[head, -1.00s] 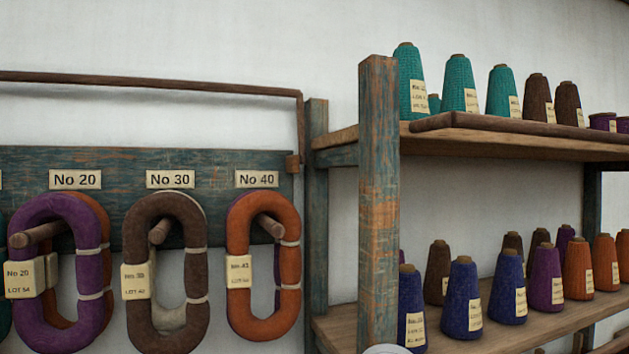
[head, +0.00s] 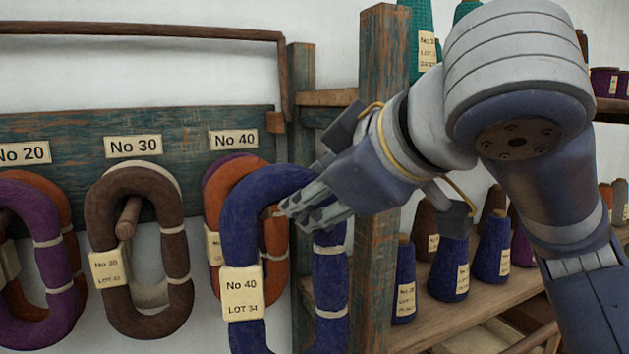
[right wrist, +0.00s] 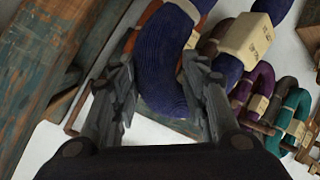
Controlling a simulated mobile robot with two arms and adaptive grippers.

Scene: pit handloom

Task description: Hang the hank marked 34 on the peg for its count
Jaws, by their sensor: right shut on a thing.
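The blue hank (head: 240,220) has a tag (head: 242,293) reading No 40, Lot 34. My right gripper (head: 308,207) is shut on its upper right side, and the hank hangs upright in front of the orange hank (head: 275,240) below the No 40 label (head: 234,139). In the right wrist view the gripper's fingers (right wrist: 165,95) lie on both sides of the blue hank (right wrist: 160,60). The No 40 peg is hidden, so I cannot tell whether the blue hank is around it. My left gripper is out of view.
A brown hank (head: 112,190) hangs on the No 30 peg (head: 129,216), and a purple hank (head: 50,245) hangs under the No 20 label (head: 22,153). A shelf post (head: 381,150) stands close right of the hank. Thread cones (head: 453,268) stand on the shelf behind my arm.

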